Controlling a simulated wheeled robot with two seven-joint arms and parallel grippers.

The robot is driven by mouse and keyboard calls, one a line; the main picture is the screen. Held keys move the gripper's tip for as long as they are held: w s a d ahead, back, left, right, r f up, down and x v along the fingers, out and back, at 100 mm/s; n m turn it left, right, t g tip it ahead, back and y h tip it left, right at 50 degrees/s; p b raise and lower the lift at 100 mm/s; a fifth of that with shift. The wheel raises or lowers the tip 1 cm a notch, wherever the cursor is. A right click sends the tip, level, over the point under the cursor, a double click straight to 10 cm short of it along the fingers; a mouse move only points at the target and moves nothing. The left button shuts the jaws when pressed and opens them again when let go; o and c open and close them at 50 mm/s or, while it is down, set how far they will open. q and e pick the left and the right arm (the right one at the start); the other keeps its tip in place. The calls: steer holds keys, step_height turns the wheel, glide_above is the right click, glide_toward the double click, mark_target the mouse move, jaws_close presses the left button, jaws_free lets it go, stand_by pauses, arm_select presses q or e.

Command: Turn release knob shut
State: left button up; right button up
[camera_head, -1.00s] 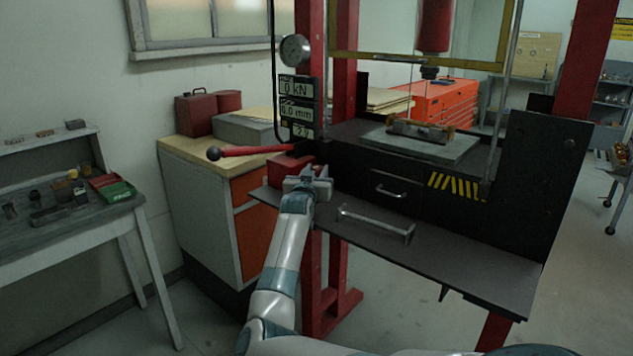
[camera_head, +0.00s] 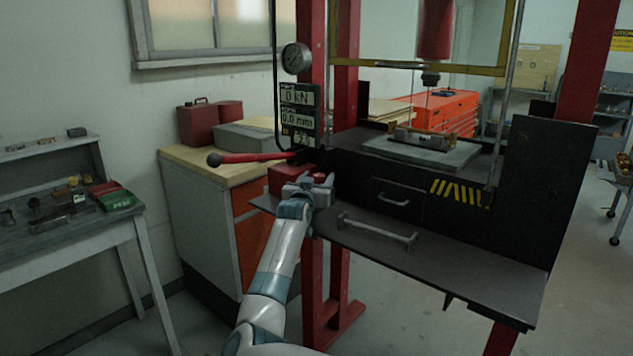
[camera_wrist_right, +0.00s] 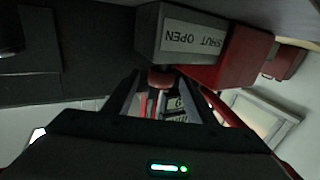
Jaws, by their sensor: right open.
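The release knob (camera_wrist_right: 161,79) is a small dark red round piece beside a grey block with a SHUT/OPEN label (camera_wrist_right: 192,39), upside down in the right wrist view. My right gripper (camera_wrist_right: 161,92) is open, with one finger on each side of the knob in that view. I cannot tell whether the fingers touch it. My left gripper is not in view.
A shelf with a metal handle (camera_head: 378,228) lies right of my gripper. A wooden-topped cabinet (camera_head: 205,165) stands behind left.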

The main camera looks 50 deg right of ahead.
steer(key=shift+a, duration=0.1)
steer(key=shift+s+a+f, duration=0.1)
steer(key=shift+s+a, duration=0.2)
steer(key=shift+a, duration=0.2)
steer(key=b+v, duration=0.1)
steer(key=v, duration=0.8)
steer(key=shift+s+a+b, duration=0.2)
steer(key=shift+a+b, duration=0.05)
steer(key=shift+b, duration=0.05)
steer(key=shift+s+a, duration=0.25)
steer(key=shift+a, duration=0.2)
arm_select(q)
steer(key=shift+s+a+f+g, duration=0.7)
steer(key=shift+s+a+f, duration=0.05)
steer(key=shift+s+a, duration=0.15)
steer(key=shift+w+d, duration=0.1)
